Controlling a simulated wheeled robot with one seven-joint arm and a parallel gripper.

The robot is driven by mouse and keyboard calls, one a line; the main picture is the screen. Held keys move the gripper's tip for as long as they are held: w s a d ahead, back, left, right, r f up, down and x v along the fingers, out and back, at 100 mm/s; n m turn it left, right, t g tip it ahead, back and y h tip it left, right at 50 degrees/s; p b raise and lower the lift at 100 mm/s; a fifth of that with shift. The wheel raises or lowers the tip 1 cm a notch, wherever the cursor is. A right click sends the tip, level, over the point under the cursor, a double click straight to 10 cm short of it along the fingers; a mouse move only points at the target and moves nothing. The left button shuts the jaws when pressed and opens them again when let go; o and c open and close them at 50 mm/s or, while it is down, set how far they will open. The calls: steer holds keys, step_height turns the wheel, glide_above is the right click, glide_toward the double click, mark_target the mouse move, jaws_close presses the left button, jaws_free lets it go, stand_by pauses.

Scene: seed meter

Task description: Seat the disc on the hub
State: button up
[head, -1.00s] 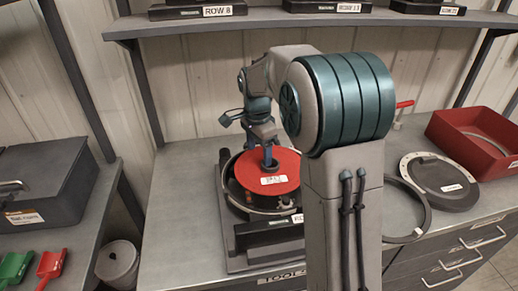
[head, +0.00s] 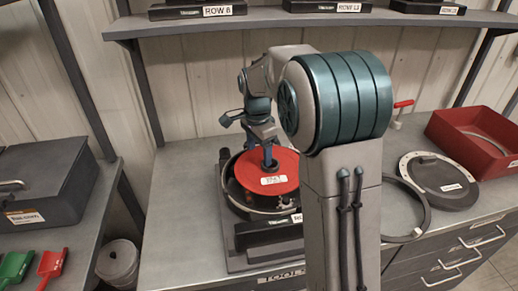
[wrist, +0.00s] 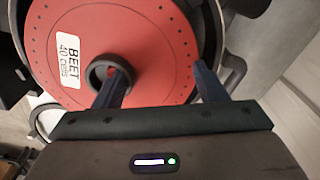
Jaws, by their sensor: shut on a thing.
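The red disc (head: 283,183), with a white label reading BEET 40 cells in the wrist view (wrist: 130,35), lies over the round dark meter housing (head: 243,207) on the bench. My gripper (head: 268,160) is above the disc and shut on it. In the wrist view my gripper (wrist: 161,73) has one finger at the dark collar in the disc's middle and the other near the disc's edge. The disc covers the hub, so the hub is hidden. I cannot tell whether the disc touches the hub or is held above it.
On the bench to the right are a dark ring (head: 417,232), a round grey lid (head: 440,196) and a red bin (head: 470,142). A grey case (head: 45,178) and scoops (head: 50,266) are on the left bench. A shelf (head: 300,20) runs above the work.

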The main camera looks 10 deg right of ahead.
mark_target(259, 157)
steer(key=shift+f+b, duration=0.8)
steer(key=shift+f, duration=0.55)
stand_by(1.1)
steer(key=shift+s+f, duration=0.15)
steer(key=shift+f, duration=0.1)
stand_by(0.4)
